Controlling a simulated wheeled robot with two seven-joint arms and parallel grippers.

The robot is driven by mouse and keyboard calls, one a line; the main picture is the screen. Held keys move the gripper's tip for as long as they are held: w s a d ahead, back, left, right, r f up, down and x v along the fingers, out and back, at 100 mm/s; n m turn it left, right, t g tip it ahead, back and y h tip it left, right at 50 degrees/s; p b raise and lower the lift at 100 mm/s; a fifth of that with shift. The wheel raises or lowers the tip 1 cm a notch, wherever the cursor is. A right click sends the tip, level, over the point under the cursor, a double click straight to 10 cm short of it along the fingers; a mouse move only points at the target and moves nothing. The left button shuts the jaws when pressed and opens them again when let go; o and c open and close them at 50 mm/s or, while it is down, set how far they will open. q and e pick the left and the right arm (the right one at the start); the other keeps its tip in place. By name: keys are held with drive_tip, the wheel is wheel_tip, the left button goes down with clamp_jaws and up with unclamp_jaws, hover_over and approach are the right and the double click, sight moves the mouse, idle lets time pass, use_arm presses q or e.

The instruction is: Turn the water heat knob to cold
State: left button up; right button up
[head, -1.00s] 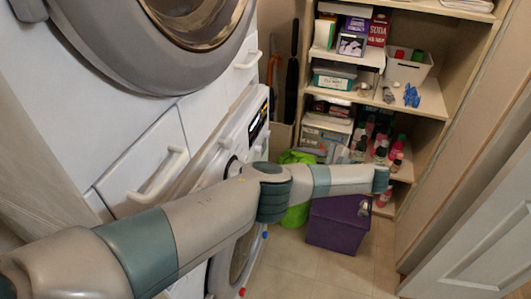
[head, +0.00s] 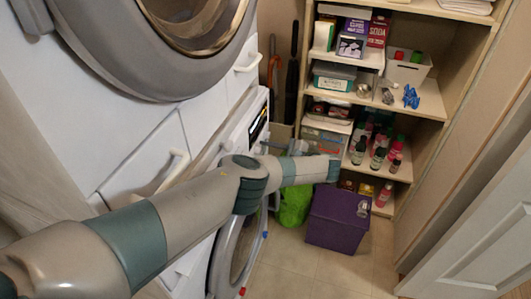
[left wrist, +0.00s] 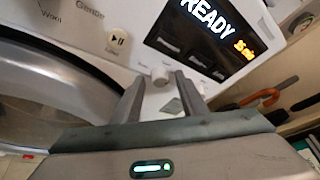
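A small round light knob (left wrist: 160,76) sits on the washer's white control panel (left wrist: 95,35), just below and left of a lit display (left wrist: 212,32) reading READY. No label on the knob is legible, so I cannot tell its setting. My left gripper (left wrist: 158,84) is open, its two dark fingers spread on either side of the knob. I cannot tell whether they touch it. In the head view my left gripper (head: 267,147) is small and partly hidden beside the display (head: 259,124). My right gripper is in neither view.
A dryer with a round door (head: 195,35) is above the washer. A purple box (head: 338,220) and a green bag (head: 294,206) stand on the floor beyond. Shelves (head: 440,107) with bottles and boxes are at the back right. The floor in front is clear.

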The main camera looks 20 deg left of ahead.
use_arm(q)
drive_tip(key=shift+c, duration=0.4)
clamp_jaws()
